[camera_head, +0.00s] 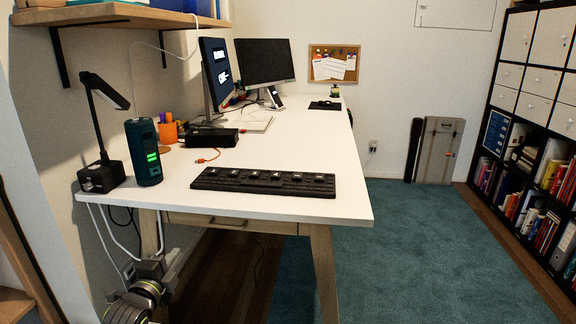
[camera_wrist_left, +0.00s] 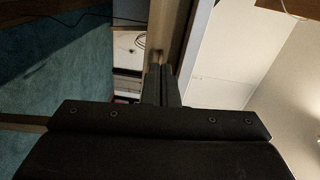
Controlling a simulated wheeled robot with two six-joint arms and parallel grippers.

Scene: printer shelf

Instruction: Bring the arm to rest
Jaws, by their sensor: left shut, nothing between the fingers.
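My left gripper (camera_head: 172,258) is low at the left in the head view, below the table top and beside the table's near left leg. In the left wrist view its two dark fingers (camera_wrist_left: 162,78) lie together with nothing between them. Part of my left arm shows below it at the bottom left of the head view. My right gripper is in neither view.
A white table (camera_head: 265,207) stands above and right of the gripper, with a keyboard (camera_head: 264,182), a dark green cylindrical device (camera_head: 144,152) and a lamp (camera_head: 101,172). White cables hang by its left edge. A teal rug (camera_head: 430,245) lies clear to the right.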

